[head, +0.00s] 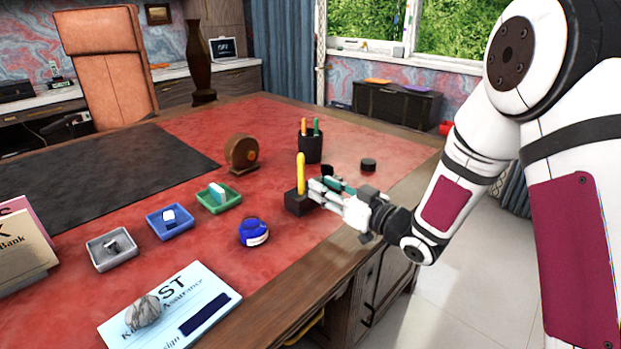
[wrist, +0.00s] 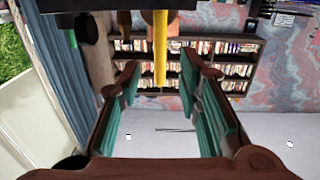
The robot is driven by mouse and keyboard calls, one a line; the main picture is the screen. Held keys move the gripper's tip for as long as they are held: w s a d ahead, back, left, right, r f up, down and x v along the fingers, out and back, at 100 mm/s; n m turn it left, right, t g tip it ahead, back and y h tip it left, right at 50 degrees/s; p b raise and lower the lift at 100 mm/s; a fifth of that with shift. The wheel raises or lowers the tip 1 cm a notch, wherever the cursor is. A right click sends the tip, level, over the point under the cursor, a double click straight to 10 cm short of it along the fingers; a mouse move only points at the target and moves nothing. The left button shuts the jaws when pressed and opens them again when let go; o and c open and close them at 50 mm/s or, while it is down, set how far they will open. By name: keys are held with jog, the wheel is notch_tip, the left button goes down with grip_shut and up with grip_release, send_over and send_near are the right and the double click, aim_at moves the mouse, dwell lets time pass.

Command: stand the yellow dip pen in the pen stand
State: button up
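The yellow dip pen (head: 300,174) stands upright in the pen stand (head: 297,203), a small dark block near the right side of the desk. My gripper (head: 318,190) is beside the pen and stand on their right, low over the desk. In the wrist view the pen (wrist: 160,48) shows between the two teal-padded fingers (wrist: 160,80), with a clear gap on each side. The fingers are open and do not hold it. The dark edge of the stand (wrist: 200,5) shows at the top of that view. The pen's lower end is hidden in the stand.
A dark pen cup (head: 310,149) with pens stands behind the stand. Green (head: 222,210), blue (head: 155,229) and grey (head: 93,251) trays lie farther left.

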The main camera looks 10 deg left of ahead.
jog(key=shift+v, duration=2)
jog(key=d+r+m+h, duration=0.3)
jog(key=d+r+h, duration=0.1)
jog(key=d+h, duration=0.6)
jog(key=s+d+r+m+g+h, duration=0.2)
jog(key=s+d+r+m+h, duration=0.15)
jog(key=s+d, duration=0.45)
jog(key=s+d+m+g, duration=0.1)
jog(key=s+m+g, duration=0.2)
jog(key=s, duration=3)
jog(key=g, duration=0.5)
jog(key=shift+s+f+m+g, duration=0.2)
jog(key=shift+f+m+g, duration=0.05)
jog(key=shift+m+g, duration=0.15)
jog(key=shift+h, duration=0.25)
